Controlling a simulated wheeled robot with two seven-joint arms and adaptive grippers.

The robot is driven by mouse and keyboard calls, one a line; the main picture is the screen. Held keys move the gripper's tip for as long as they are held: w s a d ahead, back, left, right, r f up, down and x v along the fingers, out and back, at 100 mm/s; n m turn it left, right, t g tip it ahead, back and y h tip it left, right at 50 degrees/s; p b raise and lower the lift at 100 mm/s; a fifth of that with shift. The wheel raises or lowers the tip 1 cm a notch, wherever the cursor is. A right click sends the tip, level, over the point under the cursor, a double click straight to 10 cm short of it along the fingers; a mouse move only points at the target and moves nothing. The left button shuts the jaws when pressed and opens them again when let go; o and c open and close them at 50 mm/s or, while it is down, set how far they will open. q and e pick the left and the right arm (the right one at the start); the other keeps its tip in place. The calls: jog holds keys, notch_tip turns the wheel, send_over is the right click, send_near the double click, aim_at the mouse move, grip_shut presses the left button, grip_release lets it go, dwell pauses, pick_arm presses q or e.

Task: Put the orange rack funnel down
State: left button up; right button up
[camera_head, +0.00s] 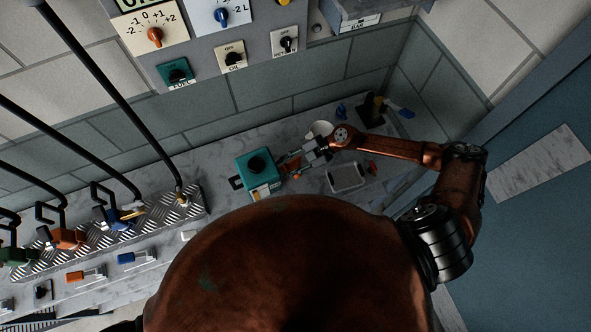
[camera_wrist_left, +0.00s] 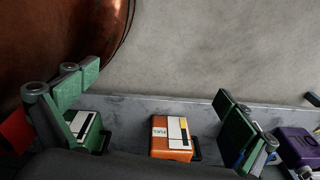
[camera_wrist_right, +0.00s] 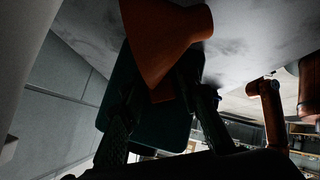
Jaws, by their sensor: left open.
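The orange funnel (camera_wrist_right: 165,40) shows large in the right wrist view, its narrow end between the fingers. My right gripper (camera_wrist_right: 160,95) appears closed on it; the exact contact is in shadow. In the head view my right gripper (camera_head: 288,166) is just right of a teal tank (camera_head: 246,161) with a black round top; the funnel cannot be made out clearly there. The dark teal body (camera_wrist_right: 155,128) lies behind the funnel in the right wrist view. My left gripper (camera_wrist_left: 150,105) is open and empty, above an orange box (camera_wrist_left: 172,146); it is hidden in the head view.
A pale tray (camera_head: 346,177) lies on the counter right of the teal tank. A white round item (camera_head: 320,129) and a dark stand (camera_head: 371,113) are behind my right wrist. The wall panel (camera_head: 225,50) rises behind.

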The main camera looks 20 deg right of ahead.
grip_shut()
pick_arm(q)
jog(key=shift+s, duration=1.15)
jog(key=shift+w, duration=0.35)
